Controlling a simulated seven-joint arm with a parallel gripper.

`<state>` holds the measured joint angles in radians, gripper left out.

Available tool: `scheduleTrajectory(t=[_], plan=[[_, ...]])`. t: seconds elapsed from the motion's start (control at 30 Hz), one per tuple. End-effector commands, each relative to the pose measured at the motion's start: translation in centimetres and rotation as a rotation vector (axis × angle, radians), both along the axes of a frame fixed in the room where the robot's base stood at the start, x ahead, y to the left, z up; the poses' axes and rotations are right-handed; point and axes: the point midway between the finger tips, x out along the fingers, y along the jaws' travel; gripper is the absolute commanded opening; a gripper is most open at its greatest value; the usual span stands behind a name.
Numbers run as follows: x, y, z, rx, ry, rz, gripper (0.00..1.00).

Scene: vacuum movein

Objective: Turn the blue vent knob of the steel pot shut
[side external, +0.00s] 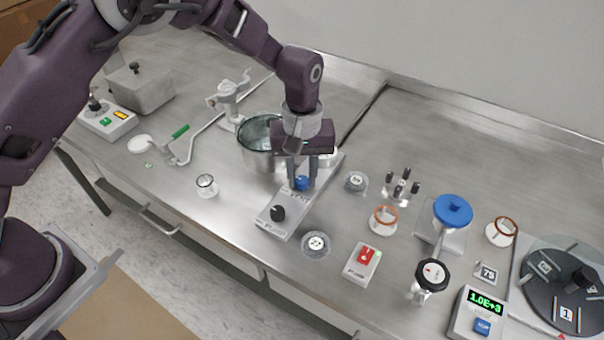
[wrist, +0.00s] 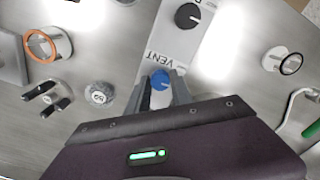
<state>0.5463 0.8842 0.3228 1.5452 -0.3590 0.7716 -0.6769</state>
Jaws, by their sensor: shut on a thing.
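The blue vent knob (side external: 301,183) sits on a grey panel (side external: 290,219) beside the steel pot (side external: 256,160). My gripper (side external: 302,180) points down over the knob, with one finger on each side of it, and is shut on it. In the wrist view the blue knob (wrist: 160,80) shows between the fingertips (wrist: 159,84), with the word VENT printed on the panel beside it. A black knob (side external: 278,213) sits at the panel's near end; it also shows in the wrist view (wrist: 187,16). The pot's rim is partly hidden behind my gripper.
Right of the panel are a round dial (side external: 316,244), a red-switch box (side external: 362,264), an orange-ringed part (side external: 383,219) and a blue-topped part (side external: 453,210). Bare steel lies left of the panel.

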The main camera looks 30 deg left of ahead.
Motion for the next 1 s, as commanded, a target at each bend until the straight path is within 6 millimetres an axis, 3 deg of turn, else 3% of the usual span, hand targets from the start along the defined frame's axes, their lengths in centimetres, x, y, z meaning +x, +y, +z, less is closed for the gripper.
scheduleTrajectory(t=[0.3,0.33,0.43,0.77,1.0], plan=[[0.1,-0.1,0.2,-0.002,-0.004,0.003,0.0],[0.1,0.0,0.2,-0.002,-0.004,0.003,0.31],[0.1,0.0,0.1,-0.003,-0.003,0.002,0.49],[0.1,0.0,0.5,-0.002,-0.003,0.001,0.49],[0.1,-0.1,5.2,-0.003,-0.006,0.001,0.49]])
